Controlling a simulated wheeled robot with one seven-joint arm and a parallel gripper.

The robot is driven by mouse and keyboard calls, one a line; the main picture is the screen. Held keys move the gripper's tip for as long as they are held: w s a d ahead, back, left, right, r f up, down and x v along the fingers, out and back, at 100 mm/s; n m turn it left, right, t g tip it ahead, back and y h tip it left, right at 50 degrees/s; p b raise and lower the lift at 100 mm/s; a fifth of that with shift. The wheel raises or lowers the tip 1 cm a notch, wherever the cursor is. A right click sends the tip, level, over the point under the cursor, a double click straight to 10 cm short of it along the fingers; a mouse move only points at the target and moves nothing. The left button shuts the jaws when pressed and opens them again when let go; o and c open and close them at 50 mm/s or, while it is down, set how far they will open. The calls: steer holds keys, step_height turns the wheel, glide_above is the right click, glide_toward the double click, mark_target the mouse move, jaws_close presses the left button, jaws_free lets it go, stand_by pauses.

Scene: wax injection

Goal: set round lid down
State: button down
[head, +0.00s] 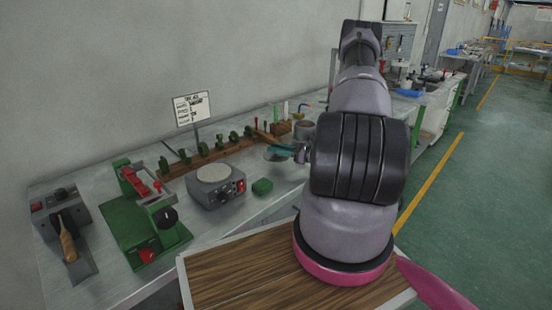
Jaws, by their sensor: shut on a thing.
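My gripper (298,151) is at the left edge of my arm, over the right part of the metal bench, and is mostly hidden behind the arm. It is shut on a small grey round lid (273,157), seen at a slant near the bench's front edge. A teal piece (279,148) shows just above the lid by the fingers. A small round pot (304,127) stands just behind the gripper. I cannot tell whether the lid touches the bench.
A wood-topped surface (235,275) is in front.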

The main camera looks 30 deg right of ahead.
mark_target(267, 155)
steer(key=shift+f, duration=1.8)
steer(key=shift+f, duration=0.15)
steer(key=c, duration=0.6)
jaws_free()
steer(key=shift+c, duration=0.2)
